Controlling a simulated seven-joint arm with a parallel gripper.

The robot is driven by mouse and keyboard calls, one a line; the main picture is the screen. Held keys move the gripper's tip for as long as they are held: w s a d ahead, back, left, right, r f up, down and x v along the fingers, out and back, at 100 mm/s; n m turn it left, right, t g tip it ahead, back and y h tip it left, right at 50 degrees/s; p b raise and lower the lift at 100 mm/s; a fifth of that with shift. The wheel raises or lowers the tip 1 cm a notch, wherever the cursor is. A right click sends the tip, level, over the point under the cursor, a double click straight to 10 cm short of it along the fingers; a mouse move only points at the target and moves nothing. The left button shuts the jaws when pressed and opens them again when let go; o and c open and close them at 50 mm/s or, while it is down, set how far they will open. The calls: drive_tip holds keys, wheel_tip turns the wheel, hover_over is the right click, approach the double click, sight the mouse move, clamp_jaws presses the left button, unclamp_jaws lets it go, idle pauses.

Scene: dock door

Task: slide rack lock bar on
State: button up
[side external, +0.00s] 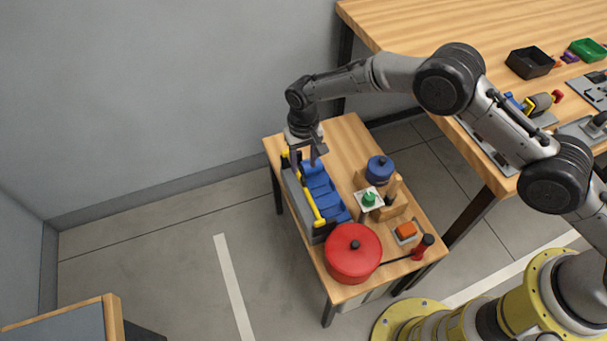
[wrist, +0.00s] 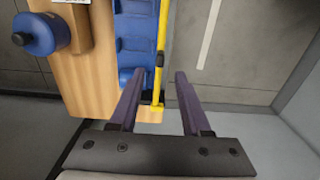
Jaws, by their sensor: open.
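A grey rack (side external: 297,203) holding several blue bins (side external: 319,188) stands along the left edge of the small wooden table. A yellow lock bar (side external: 316,208) with dark fittings runs along the rack, and it also shows beside the blue bins in the wrist view (wrist: 162,35). My gripper (side external: 307,154) is over the far end of the rack. In the wrist view my gripper (wrist: 158,74) is open, with the far end of the bar showing between its two fingers. I cannot tell whether either finger touches the bar.
The small table (side external: 347,136) also carries a red pot (side external: 352,262), a blue pot (side external: 379,171), a green-knobbed piece (side external: 368,199), an orange block (side external: 406,230) and a red-handled tool (side external: 422,249). A larger workbench (side external: 440,28) stands at right. Floor left of the rack is clear.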

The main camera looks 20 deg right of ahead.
sight(304, 178)
drive_tip(key=shift+f, duration=3.1)
clamp_jaws()
